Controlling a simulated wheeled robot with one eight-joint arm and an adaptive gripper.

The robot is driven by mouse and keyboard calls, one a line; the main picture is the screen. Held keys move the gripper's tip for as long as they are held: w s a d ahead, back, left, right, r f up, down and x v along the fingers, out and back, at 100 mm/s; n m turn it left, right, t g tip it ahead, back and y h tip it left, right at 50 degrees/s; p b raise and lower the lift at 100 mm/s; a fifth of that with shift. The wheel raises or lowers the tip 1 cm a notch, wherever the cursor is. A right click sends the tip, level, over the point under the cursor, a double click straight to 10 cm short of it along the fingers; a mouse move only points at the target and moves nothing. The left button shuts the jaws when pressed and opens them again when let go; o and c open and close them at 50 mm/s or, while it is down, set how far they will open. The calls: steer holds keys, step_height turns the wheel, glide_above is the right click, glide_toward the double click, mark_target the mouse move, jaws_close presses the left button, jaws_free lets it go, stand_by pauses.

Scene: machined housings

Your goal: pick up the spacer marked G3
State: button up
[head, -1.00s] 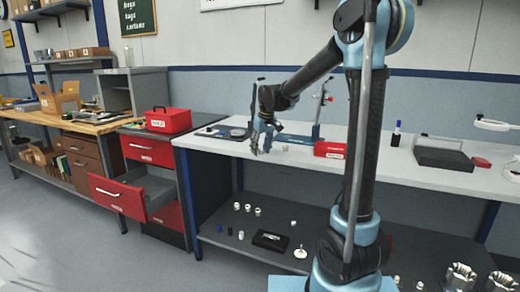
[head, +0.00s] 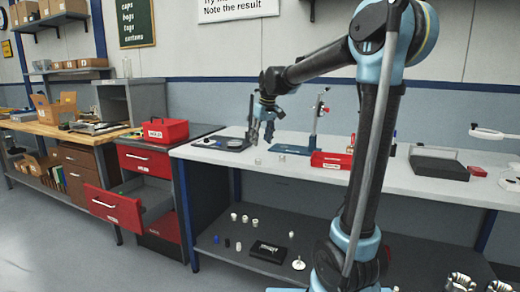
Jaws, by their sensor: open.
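Two small pale cylindrical pieces stand on the white bench top, one at the left (head: 258,161) and one at the right (head: 282,157). Several similar white pieces (head: 245,219) stand on the dark lower shelf. They look like spacers, but any marks are too small to read, so I cannot tell which is G3. My gripper (head: 261,138) is open, pointing down above the bench, a little above and behind the left pale piece in the picture. Nothing shows between its fingers.
A blue stand (head: 292,150) and a small red bin (head: 330,160) are right of the gripper. A dark flat item (head: 232,144) lies left. A red drawer (head: 115,210) stands open at left. A black box (head: 268,252) lies on the lower shelf.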

steer(key=shift+v, duration=0.85)
steer(key=shift+o, duration=0.2)
step_height(320, 180, up, 3)
steer(key=w+d+m+g+y, duration=0.1)
steer(key=d+m+y, duration=0.15)
steer(key=m, duration=2.45)
glide_above(259, 160)
steer(key=d, duration=0.1)
steer(key=shift+g, duration=0.4)
steer(key=f, duration=0.9)
steer(key=shift+w+d, duration=0.2)
steer(key=shift+d+x, duration=0.15)
steer(key=shift+x, duration=1.2)
steer(key=shift+d+x, duration=0.15)
steer(key=shift+x, duration=1.25)
steer(key=shift+f, duration=0.1)
steer(key=c, duration=1.1)
